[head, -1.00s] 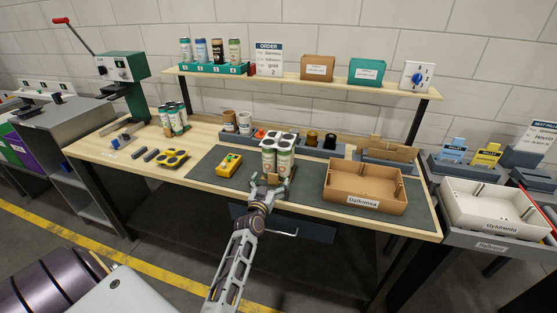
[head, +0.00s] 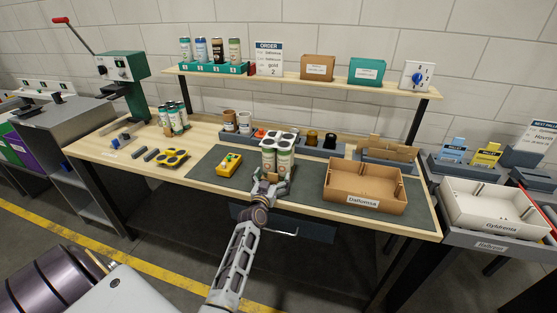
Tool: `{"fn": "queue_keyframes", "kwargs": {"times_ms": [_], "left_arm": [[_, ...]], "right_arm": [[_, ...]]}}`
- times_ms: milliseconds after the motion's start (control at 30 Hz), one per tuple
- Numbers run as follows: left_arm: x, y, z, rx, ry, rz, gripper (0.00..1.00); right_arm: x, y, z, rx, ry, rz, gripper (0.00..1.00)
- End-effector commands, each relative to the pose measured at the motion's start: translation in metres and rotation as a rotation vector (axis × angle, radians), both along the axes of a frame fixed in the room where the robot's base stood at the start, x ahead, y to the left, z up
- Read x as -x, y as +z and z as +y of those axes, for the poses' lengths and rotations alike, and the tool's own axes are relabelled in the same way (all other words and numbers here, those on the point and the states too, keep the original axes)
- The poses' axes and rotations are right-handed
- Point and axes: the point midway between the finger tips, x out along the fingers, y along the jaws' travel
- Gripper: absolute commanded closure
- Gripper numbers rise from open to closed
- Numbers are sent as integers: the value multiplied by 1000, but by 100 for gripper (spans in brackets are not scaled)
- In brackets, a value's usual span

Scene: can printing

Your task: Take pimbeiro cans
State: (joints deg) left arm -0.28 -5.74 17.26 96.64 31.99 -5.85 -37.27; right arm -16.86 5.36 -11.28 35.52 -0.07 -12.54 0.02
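A pack of white-and-green cans (head: 277,160) stands upright on the dark mat at the middle of the bench, with a black-and-white top. My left gripper (head: 271,183) is at the front, low side of this pack, and its fingers reach close to the cans. I cannot tell whether they press on a can. Another group of similar cans (head: 173,119) stands at the left of the bench. Single cans in several colours (head: 217,51) stand in a teal rack on the shelf. Can names are too small to read. My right gripper is not in view.
An open brown box (head: 365,187) stands right of the pack. A yellow device (head: 230,165) lies to its left. A grey bin row (head: 322,149) is behind. An order card (head: 269,58) stands on the shelf (head: 300,84). A white crate (head: 494,207) is at the right.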

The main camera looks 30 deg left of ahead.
Motion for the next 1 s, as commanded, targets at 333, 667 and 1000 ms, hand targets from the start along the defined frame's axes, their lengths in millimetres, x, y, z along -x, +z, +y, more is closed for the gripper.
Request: {"fn": "queue_keyframes", "kwargs": {"times_ms": [333, 667, 1000], "left_arm": [[0, 0, 0, 0, 0, 0, 54], [0, 0, 0, 0, 0, -1, 86], [0, 2, 0, 0, 0, 0, 87]], "right_arm": [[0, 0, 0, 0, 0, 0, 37], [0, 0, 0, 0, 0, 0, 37], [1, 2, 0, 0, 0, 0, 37]]}}
